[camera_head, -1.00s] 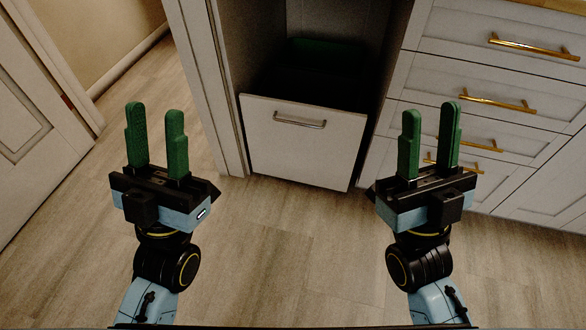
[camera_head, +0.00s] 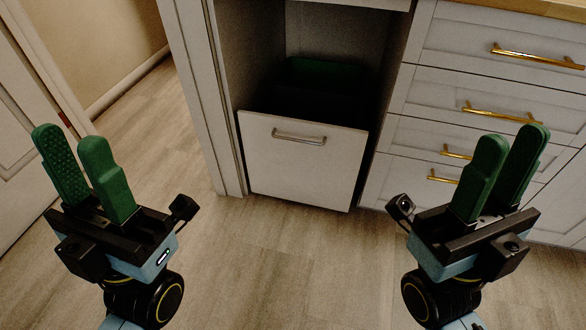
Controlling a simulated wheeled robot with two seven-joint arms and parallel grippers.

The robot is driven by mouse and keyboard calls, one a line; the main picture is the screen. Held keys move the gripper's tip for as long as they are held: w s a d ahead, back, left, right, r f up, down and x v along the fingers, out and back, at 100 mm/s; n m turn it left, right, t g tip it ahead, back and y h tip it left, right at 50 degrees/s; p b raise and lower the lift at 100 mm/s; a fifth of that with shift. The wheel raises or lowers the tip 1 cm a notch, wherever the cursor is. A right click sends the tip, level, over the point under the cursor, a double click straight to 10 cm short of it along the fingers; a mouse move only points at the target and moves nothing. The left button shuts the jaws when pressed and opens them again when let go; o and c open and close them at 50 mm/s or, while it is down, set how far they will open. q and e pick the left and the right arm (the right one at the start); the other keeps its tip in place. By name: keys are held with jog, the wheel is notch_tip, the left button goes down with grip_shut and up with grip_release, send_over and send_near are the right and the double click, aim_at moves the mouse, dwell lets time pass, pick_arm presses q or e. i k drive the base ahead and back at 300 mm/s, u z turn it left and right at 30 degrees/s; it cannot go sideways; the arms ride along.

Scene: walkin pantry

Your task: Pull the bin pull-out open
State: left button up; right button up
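The bin pull-out has a pale front panel (camera_head: 300,170) low in the cabinet opening, in the middle of the head view. A silver bar handle (camera_head: 299,137) runs across its upper part. A dark green bin (camera_head: 325,76) shows in shadow behind the panel. My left gripper (camera_head: 72,152) is at the left, apart from the panel, with its green fingers separated and nothing between them. My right gripper (camera_head: 515,150) is at the right, in front of the drawers in the picture. Its fingers are also apart and empty. Neither gripper touches the handle.
A bank of drawers with gold handles (camera_head: 502,112) stands to the right of the bin opening. A white door (camera_head: 25,120) is at the far left. The wood floor (camera_head: 290,260) in front of the panel is clear.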

aim_at(302, 160)
jog(key=z, duration=0.05)
jog(key=k, duration=0.5)
jog(key=u, duration=0.5)
jog(key=i, duration=1.5)
jog(key=z, duration=0.4)
